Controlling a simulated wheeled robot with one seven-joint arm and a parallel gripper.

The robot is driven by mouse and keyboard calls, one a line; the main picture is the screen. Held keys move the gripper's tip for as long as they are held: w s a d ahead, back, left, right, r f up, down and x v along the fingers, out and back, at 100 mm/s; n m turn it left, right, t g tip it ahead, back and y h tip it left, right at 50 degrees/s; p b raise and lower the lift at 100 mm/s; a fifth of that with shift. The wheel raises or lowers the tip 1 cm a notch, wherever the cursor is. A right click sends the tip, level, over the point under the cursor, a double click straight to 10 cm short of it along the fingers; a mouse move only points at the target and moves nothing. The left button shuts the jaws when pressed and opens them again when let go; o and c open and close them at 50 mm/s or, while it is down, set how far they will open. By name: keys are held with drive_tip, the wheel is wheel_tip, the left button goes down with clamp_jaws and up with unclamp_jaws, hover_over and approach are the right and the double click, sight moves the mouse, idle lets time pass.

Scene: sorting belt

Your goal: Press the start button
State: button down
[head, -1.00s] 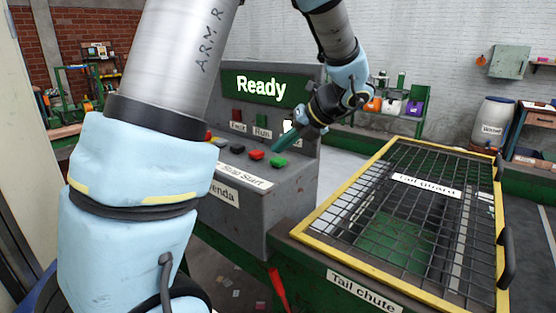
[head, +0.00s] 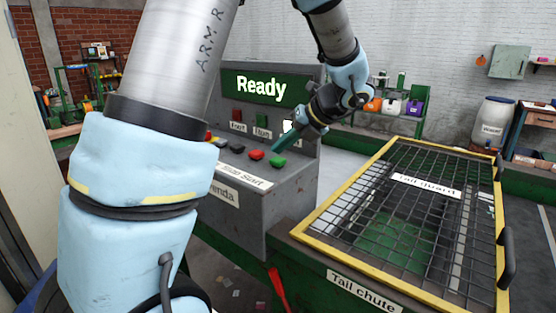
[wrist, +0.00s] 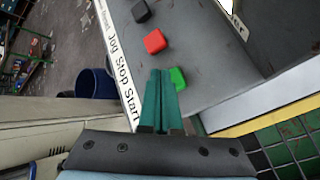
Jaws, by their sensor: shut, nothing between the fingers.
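The green start button (head: 277,161) is at the right end of the button row on the grey control console (head: 240,222). It also shows in the wrist view (wrist: 178,79), just right of the fingertips. My gripper (head: 279,147) is shut and empty, its green fingers pointing down toward the button from above. In the wrist view the shut fingers (wrist: 159,76) lie beside the button; I cannot tell whether they touch it. A red button (head: 256,155) sits left of the green one. The console screen (head: 262,87) reads "Ready".
A dark button (head: 237,149) lies further left on the console. The tail guard (head: 335,233), a yellow-framed mesh, covers the tail chute at right. A red handle (head: 278,288) stands in front of the console. Shelves and a barrel (head: 492,122) are far behind.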

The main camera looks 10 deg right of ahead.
sight(281, 160)
drive_tip(key=shift+f, duration=0.1)
drive_tip(key=shift+f, duration=0.3)
drive_tip(key=shift+f, duration=0.55)
idle(0.8)
drive_tip(key=shift+r, duration=0.1)
drive_tip(key=shift+r+p, duration=0.9)
drive_tip(key=shift+p, duration=0.3)
wheel_tip(281, 160, up, 5)
drive_tip(key=p, duration=0.5)
